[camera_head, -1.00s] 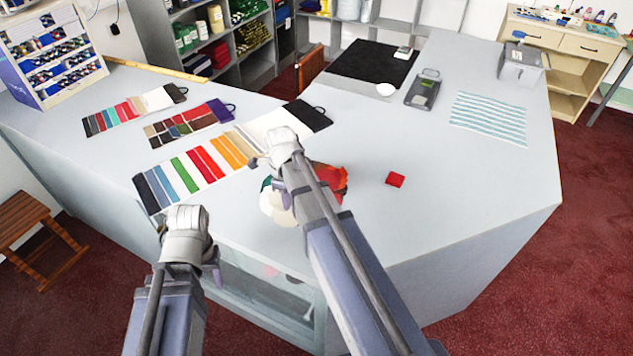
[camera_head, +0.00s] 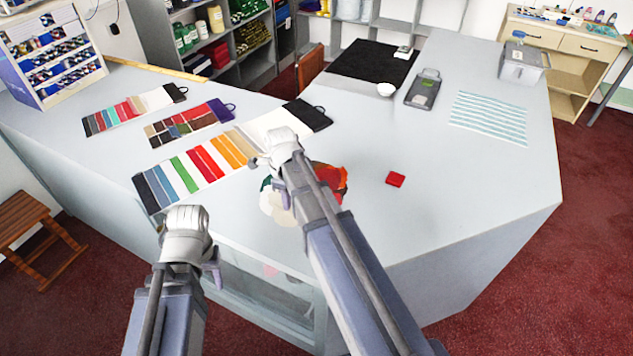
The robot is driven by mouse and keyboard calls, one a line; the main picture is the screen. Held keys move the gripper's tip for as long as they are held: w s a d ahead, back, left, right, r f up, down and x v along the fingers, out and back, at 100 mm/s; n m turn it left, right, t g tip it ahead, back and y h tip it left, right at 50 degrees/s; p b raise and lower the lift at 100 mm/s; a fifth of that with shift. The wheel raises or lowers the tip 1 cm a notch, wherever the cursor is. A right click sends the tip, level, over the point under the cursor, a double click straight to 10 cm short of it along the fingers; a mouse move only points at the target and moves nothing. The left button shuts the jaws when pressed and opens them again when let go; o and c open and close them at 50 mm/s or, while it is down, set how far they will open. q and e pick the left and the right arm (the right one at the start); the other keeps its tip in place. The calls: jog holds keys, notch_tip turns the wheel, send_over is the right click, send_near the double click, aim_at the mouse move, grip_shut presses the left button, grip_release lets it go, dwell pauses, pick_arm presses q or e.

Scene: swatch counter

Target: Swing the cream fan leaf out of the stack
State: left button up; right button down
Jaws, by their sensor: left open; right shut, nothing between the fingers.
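The stack of fan leaves lies on the counter under my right forearm, which hides its middle. The cream fan leaf (camera_head: 283,216) shows at its lower left, with a dark green edge beside it. A red-orange leaf (camera_head: 331,177) shows on the other side of the arm. My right gripper (camera_head: 281,150) is over the far left side of the stack, shut and empty; its fingertips are mostly hidden, so I cannot tell whether they touch a leaf. My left gripper (camera_head: 186,236) is over the counter's front edge, left of the stack, open and empty.
Three swatch cards lie to the left; the nearest striped card (camera_head: 190,171) is close to both grippers. A small red square (camera_head: 395,179) lies right of the stack. A grey device (camera_head: 422,90) and striped cloth (camera_head: 489,117) lie further back. The counter's right front is clear.

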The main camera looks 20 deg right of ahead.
aim_at(274, 204)
jog(key=shift+f+b, duration=1.05)
jog(key=shift+f, duration=0.1)
jog(key=shift+w+a+m, duration=0.8)
jog(key=shift+w+m, duration=0.1)
jog(key=shift+m, duration=0.3)
jog(key=shift+w+a+m, duration=0.3)
jog(key=shift+w+m, duration=0.2)
jog(key=shift+m, duration=0.1)
jog(key=shift+w+a+m, duration=0.25)
jog(key=shift+w+m, duration=0.25)
jog(key=shift+m, duration=0.1)
